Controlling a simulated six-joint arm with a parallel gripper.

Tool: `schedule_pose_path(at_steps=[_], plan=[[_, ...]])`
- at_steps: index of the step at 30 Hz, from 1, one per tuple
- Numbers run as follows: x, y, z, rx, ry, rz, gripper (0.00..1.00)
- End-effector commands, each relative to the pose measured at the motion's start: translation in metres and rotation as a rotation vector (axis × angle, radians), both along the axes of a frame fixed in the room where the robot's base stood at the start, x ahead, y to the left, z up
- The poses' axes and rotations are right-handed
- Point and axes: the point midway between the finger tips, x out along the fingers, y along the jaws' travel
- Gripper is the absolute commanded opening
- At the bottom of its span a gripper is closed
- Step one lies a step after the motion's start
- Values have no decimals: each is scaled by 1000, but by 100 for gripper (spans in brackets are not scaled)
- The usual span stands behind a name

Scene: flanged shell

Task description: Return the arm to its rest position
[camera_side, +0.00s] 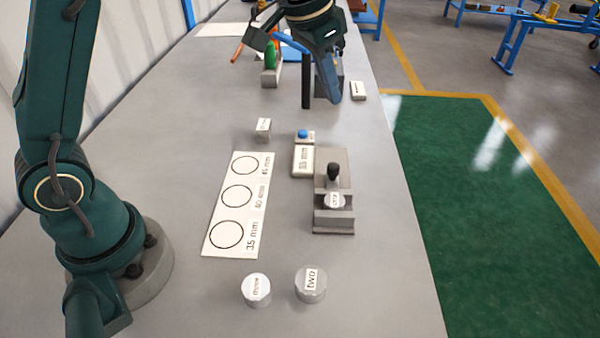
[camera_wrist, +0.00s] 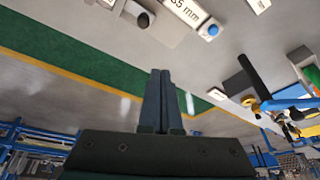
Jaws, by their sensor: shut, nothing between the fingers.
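My gripper (camera_side: 334,98) is in the upper middle of the side view, above the far part of the grey bench (camera_side: 400,230). Its fingers are shut and empty, pointing down beside a dark upright post (camera_side: 306,82). In the wrist view the shut fingers (camera_wrist: 160,74) stand together at the middle, with no gap between them and nothing held.
A fixture with a black knob (camera_side: 334,170) holds a labelled cylinder (camera_side: 334,200). Cylinders "three" (camera_side: 256,290) and "two" (camera_side: 311,284) stand in front. A circle card (camera_side: 212,245), blue button (camera_side: 302,133) and display block (camera_side: 303,161) lie mid-bench. Green floor (camera_side: 480,220) borders the right edge.

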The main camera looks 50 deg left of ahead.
Motion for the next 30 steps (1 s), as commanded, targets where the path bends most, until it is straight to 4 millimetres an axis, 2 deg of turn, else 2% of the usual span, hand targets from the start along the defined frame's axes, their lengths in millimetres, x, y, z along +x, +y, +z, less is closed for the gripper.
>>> schedule_pose_path(at_steps=[1, 6, 12, 17, 22, 26, 30], plan=[[-12, 1, 17, 0, -32, 7, 0], [-53, 5, 48, -4, -99, 37, 0], [-109, 9, 62, -16, -161, 84, 0], [-154, 12, 53, -26, -194, 129, 0], [-194, 14, 27, -40, -198, 180, 0], [-213, 15, 5, -47, -168, 213, 0], [-219, 16, -8, -52, -132, 240, 0]])
